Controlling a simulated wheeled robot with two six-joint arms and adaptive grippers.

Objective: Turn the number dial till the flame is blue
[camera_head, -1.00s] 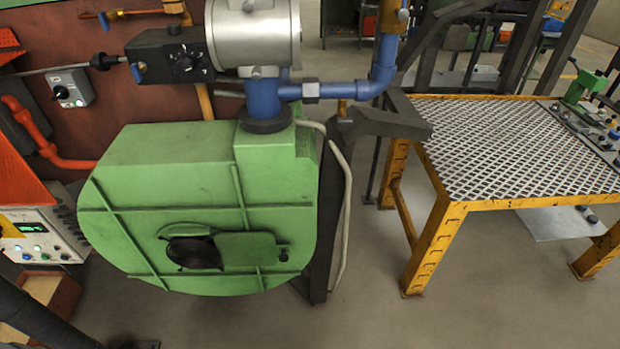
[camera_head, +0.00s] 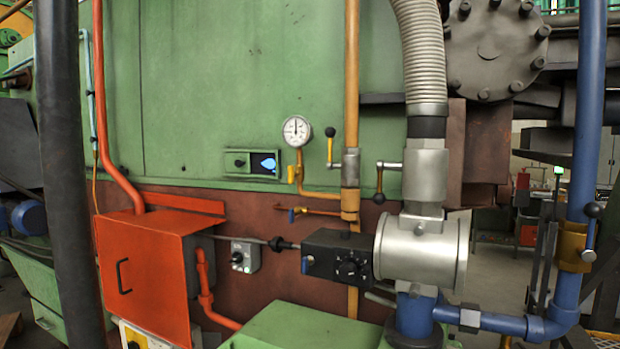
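A small peep window (camera_head: 265,163) in the green furnace wall shows a blue flame. A black control box (camera_head: 325,249) with a round dial (camera_head: 348,268) on its front sits left of the silver blower drum (camera_head: 425,250). The dial's numbers are too small to read. A grey switch box (camera_head: 243,257) with a black knob is on the brown wall to its left. Neither of my grippers is in view, and nothing is seen touching the dial.
An orange cabinet (camera_head: 150,275) stands at the left. A pressure gauge (camera_head: 297,130) is above the control box. A blue pipe (camera_head: 583,190) rises at the right, and yellow pipes and lever valves hang near the middle. A green housing (camera_head: 300,328) is below.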

